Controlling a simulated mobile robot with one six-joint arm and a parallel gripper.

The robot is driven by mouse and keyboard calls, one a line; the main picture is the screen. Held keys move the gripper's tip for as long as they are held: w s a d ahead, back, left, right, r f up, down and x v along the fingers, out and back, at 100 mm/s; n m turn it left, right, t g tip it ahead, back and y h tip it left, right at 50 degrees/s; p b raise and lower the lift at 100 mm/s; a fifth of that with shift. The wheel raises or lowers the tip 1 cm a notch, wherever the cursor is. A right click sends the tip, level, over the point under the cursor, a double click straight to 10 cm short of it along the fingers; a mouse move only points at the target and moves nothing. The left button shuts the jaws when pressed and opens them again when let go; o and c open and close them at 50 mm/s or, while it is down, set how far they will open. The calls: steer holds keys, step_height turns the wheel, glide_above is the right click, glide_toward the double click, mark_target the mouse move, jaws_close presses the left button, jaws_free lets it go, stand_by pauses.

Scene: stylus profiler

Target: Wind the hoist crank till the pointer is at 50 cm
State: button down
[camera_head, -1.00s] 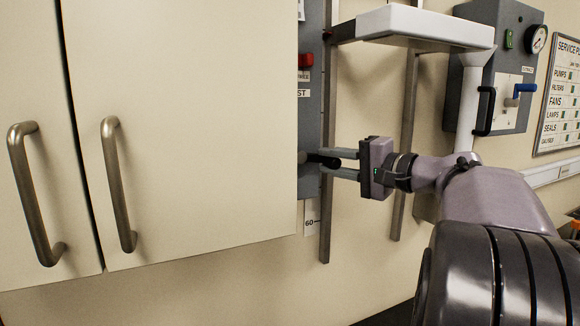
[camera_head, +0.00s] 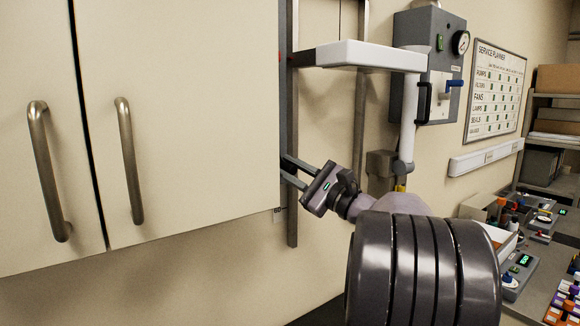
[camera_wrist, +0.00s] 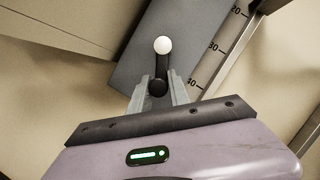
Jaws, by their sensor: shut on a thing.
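My gripper (camera_wrist: 158,88) is shut on the black crank handle (camera_wrist: 158,86) in the wrist view. The crank's dark arm runs up from the handle to a white round knob (camera_wrist: 162,45), in front of the grey hoist panel (camera_wrist: 128,65). A white scale strip (camera_wrist: 214,66) lies along the panel's right side, with 20 and 30 readable and a lower mark partly legible. I cannot make out the pointer. In the head view, my gripper (camera_head: 288,172) reaches behind the cabinet's edge, which hides the crank and most of the panel.
A cream cabinet (camera_head: 190,120) stands close on the left. Metal rails (camera_head: 292,215) run down the wall beside the panel. A grey gauge box (camera_head: 428,65) hangs to the right. A cluttered bench lies at lower right.

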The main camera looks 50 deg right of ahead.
steer(key=shift+w+a+r+m+t+h+p, duration=0.15)
steer(key=shift+a+m+h+p, duration=0.85)
steer(key=shift+m, duration=1.4)
steer(key=shift+w+a+m+t+h+p, duration=0.15)
steer(key=shift+a+m+h+p, duration=0.5)
steer(key=shift+m+h+p, duration=1.2)
steer(key=shift+w+a+r+m+h+p, duration=0.1)
steer(key=shift+w+a+m+h+p, duration=0.45)
steer(key=shift+m, duration=2.4)
steer(key=shift+s+a+h, duration=0.3)
steer(key=c, duration=1.4)
jaws_free()
steer(key=shift+o, duration=0.7)
steer(key=shift+w+a+f, duration=0.15)
steer(key=shift+w+f, duration=0.05)
steer(key=shift+w, duration=0.1)
steer(key=b+v, duration=0.5)
steer(key=v, duration=1.2)
steer(key=shift+s+b, duration=0.3)
steer(key=shift+b, duration=0.05)
